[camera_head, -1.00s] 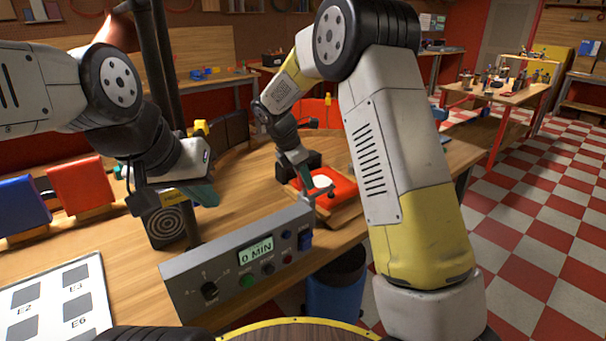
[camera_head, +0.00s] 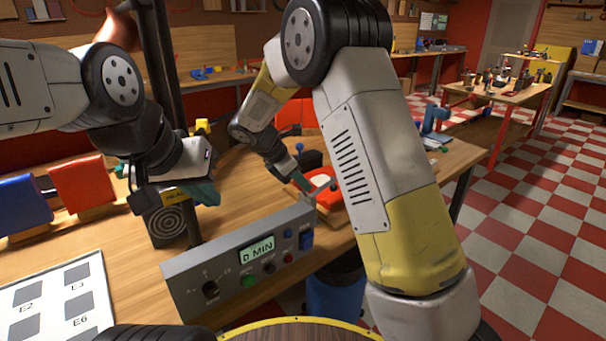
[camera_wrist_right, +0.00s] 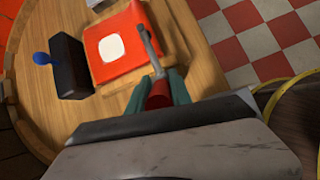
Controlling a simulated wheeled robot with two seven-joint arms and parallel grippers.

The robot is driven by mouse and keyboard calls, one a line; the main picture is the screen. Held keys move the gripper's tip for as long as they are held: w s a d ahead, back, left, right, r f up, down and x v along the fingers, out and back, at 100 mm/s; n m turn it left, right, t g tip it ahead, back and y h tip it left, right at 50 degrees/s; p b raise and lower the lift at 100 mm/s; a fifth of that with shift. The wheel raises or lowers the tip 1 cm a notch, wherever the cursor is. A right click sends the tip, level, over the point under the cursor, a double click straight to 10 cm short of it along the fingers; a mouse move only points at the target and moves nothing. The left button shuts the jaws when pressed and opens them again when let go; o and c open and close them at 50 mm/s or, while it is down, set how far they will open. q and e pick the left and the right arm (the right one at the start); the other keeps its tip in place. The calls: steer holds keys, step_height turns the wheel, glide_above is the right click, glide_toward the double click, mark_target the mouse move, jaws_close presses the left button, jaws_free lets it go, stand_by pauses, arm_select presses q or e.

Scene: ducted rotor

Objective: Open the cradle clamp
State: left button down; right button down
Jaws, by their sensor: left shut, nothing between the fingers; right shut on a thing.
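The red cradle (camera_head: 326,200) sits on a wooden base at the right end of the bench, partly hidden by my right arm. The right wrist view shows the cradle (camera_wrist_right: 104,70) with a white pad and a grey metal lever (camera_wrist_right: 148,48) along its right side. My right gripper (camera_wrist_right: 163,92) has its teal fingers shut on the lever's red grip (camera_wrist_right: 159,94). In the head view the right gripper (camera_head: 309,187) is at the cradle's left front. My left gripper (camera_head: 206,192) is shut and empty, above the bench at the left.
A black block (camera_wrist_right: 72,68) with a blue knob (camera_wrist_right: 41,58) stands beside the cradle. A grey control box (camera_head: 240,262) reading "0 MIN" is in front. A marked white board (camera_head: 60,300) lies at the left. A blue bin (camera_head: 335,290) stands below the bench edge.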

steer(key=shift+s+a+f+t+h, duration=0.4)
steer(key=shift+a+t+h, duration=0.25)
steer(key=shift+h, duration=0.25)
steer(key=shift+s+a+f+t+h, duration=0.35)
steer(key=shift+a+t+h, duration=0.25)
steer(key=shift+h, duration=0.3)
steer(key=shift+d, duration=0.1)
steer(key=c, duration=1.2)
jaws_free()
steer(key=shift+o, duration=0.2)
steer(key=shift+d+r, duration=0.1)
